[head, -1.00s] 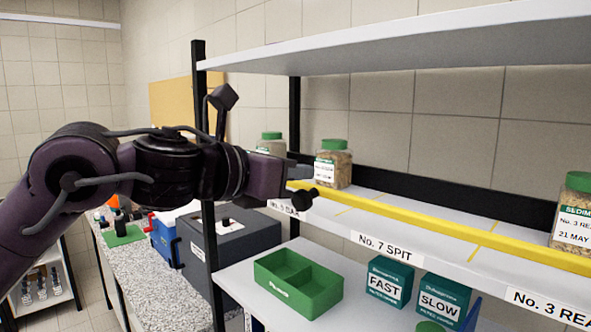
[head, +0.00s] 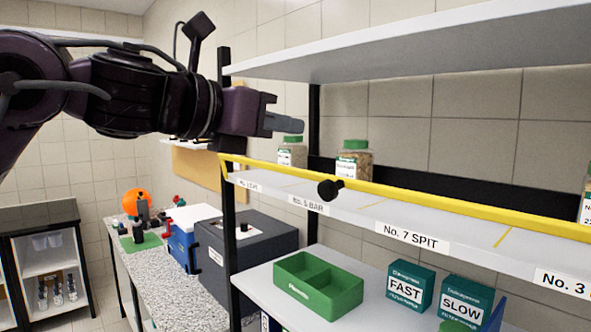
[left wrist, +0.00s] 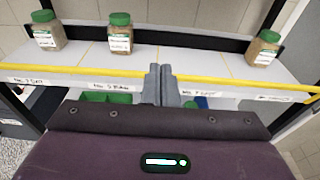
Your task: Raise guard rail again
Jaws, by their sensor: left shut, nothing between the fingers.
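The yellow guard rail (head: 420,201) runs along the front of the middle shelf, standing a little above the shelf's surface. Its left end bends down by the black upright. A round black knob (head: 330,188) shows at the rail, left of the "No. 7 SPIT" label. My left gripper (head: 298,122) is shut and empty, above the rail's left part and apart from it. In the left wrist view the grey fingers (left wrist: 160,72) are together, and the rail (left wrist: 215,76) crosses behind them. My right gripper is not in view.
Jars with green lids (head: 354,160) stand on the middle shelf (head: 400,212) behind the rail. An upper shelf (head: 420,45) hangs over it. Below are a green divided tray (head: 318,287) and the FAST (head: 409,287) and SLOW (head: 464,302) boxes. A black upright (head: 229,220) stands at left.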

